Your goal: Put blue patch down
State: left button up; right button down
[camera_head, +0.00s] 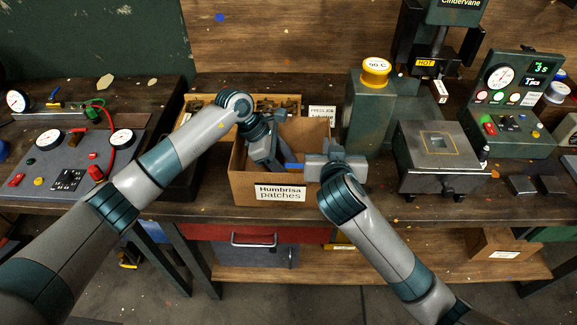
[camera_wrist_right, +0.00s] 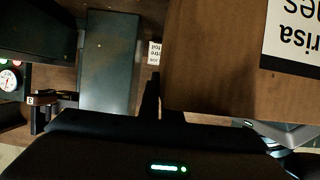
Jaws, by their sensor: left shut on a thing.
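An open cardboard box (camera_head: 240,186) labelled "Humbrisa patches" stands at the bench front. My left gripper (camera_head: 282,166) reaches down inside the box and is shut on the blue patch (camera_head: 293,165). Only a small blue strip of the patch shows, between the two grippers; the rest is hidden. My right gripper (camera_head: 312,161) is at the box's right side, close to the strip. In the right wrist view its dark fingers (camera_wrist_right: 152,95) lie beside the cardboard wall (camera_wrist_right: 210,80). Whether they are open or hold anything is unclear.
A press with a square plate (camera_head: 437,145) stands to the right, behind it a "HOT" head (camera_head: 425,62). A green housing with a yellow "90 C" knob (camera_head: 375,72) is just right of the box. A gauge panel (camera_head: 75,160) lies left. A wooden tray (camera_head: 203,104) is behind.

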pick_arm(q)
jog(key=shift+f, duration=0.15)
jog(key=o, duration=1)
jog(key=shift+o, duration=0.2)
jog(key=v, duration=1.2)
pick_arm(e)
jog(key=c, duration=1.9)
grip_release()
jog(key=shift+s, duration=0.1)
jog(key=v, duration=1.1)
jog(key=shift+s+r, duration=0.15)
jog(key=shift+s, duration=0.25)
